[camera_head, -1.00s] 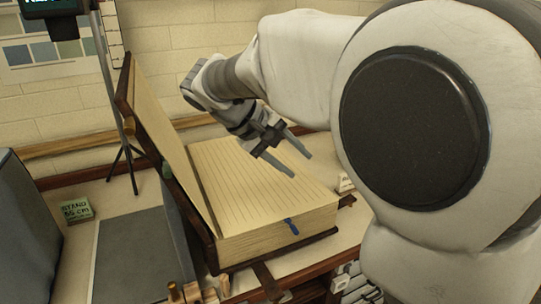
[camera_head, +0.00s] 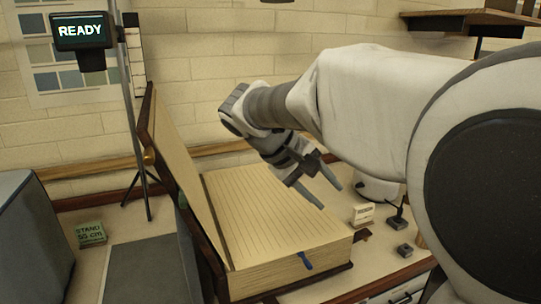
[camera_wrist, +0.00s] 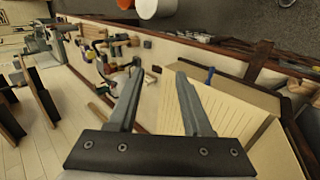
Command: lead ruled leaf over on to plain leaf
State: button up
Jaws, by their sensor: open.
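A large thick book lies open on the bench. The ruled leaf (camera_head: 262,205) tops its right-hand page block, flat, with a blue ribbon or tab (camera_head: 305,261) at the near edge. The plain leaf (camera_head: 187,172) faces it on the raised left side, which leans steeply upright. My gripper (camera_head: 331,197) is open and empty, above the right part of the ruled leaf. In the wrist view my gripper (camera_wrist: 158,73) has its fingers spread, with the ruled leaf (camera_wrist: 225,112) below and to the right, apart from them. The blue tab (camera_wrist: 209,75) also shows there.
A screen reading READY (camera_head: 80,31) stands on a tripod behind the book. A grey box (camera_head: 28,240) and a green STAND sign (camera_head: 90,233) are at left. A small cream card (camera_head: 362,213) and dark small devices (camera_head: 399,217) lie right of the book.

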jog(key=s+f+m+t+y, duration=0.1)
jog(key=s+f+y, duration=0.2)
jog(key=s, duration=0.6)
jog(key=s+f+m+t+y, duration=0.2)
jog(key=s+f+y, duration=0.1)
jog(key=s, duration=0.7)
jog(key=shift+d+m+y, duration=0.25)
jog(key=shift+m+y, duration=0.05)
jog(key=shift+y, duration=0.6)
jog(key=shift+f, duration=0.2)
